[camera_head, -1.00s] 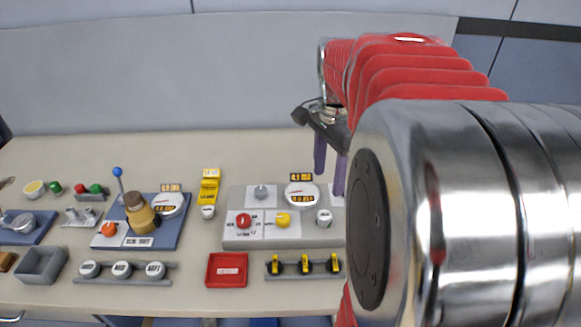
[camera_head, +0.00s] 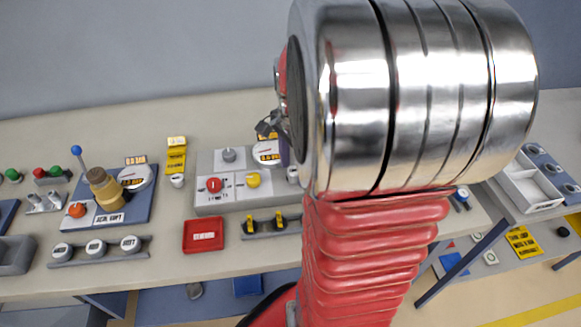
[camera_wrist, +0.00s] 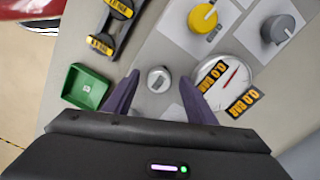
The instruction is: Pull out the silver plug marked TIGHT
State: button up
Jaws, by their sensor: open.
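A silver round plug (camera_wrist: 158,79) with a small dark label shows in the wrist view; I cannot read its marking. It sits on the grey panel (camera_wrist: 165,40). My gripper (camera_wrist: 160,77) is open and empty, its two purple fingers pointing toward the plug, one to each side in the picture and apart from it. In the head view the plug (camera_head: 292,175) is at the right of the panel, beside my arm. There my gripper is mostly hidden behind my arm; only part of a purple finger shows.
A gauge (camera_wrist: 222,78) with yellow-on-black labels lies close to the right finger. A yellow knob (camera_wrist: 203,17) and grey knob (camera_wrist: 280,28) stand beyond. A green tray (camera_wrist: 88,88) is at left. More silver caps sit on a rail (camera_head: 100,255), and one beside a yellow stand (camera_head: 176,155).

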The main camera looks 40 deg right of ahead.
jog(key=shift+f, duration=0.45)
jog(key=c, duration=1)
jog(key=o, duration=0.4)
jog(key=c, duration=0.3)
jog(key=shift+r, duration=0.3)
jog(key=shift+c, duration=0.2)
jog(key=shift+r, duration=0.15)
jog(key=shift+s+r, duration=0.1)
jog(key=shift+r, duration=1.95)
